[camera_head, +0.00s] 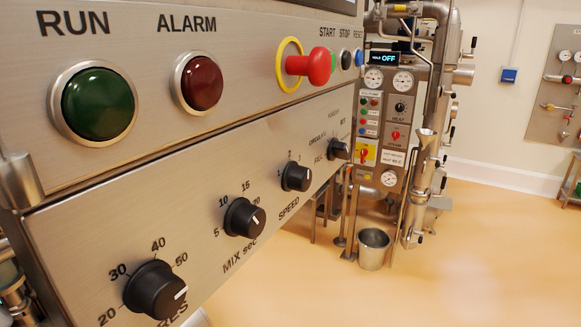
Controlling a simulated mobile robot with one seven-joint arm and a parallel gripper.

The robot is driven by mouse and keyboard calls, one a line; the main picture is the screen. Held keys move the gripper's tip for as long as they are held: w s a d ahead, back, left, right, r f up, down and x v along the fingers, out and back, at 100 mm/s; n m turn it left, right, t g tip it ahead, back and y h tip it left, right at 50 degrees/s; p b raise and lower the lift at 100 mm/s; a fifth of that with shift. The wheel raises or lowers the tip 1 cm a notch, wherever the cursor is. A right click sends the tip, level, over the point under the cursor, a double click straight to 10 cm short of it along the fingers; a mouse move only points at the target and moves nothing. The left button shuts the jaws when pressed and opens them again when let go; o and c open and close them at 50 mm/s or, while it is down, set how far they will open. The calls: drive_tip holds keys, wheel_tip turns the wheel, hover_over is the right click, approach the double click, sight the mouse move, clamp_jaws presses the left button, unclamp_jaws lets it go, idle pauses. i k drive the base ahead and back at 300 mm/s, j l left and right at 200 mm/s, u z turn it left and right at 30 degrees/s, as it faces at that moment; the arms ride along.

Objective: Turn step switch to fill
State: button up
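A row of black knobs with white pointer marks runs along the steel panel at left. My gripper is not in view.
Above the knobs are a green RUN lamp (99,104), a red ALARM lamp (198,83) and a protruding red stop button (310,66) with a yellow ring. A second control panel (384,130) stands behind, near a metal bucket (373,249). The floor at right is clear.

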sight(336, 149)
drive_tip(key=k+l+z, duration=0.2)
drive_tip(key=l+z, duration=0.15)
drive_tip(key=i+l+z, duration=0.25)
drive_tip(key=l+z, duration=0.25)
drive_tip(key=i, duration=0.05)
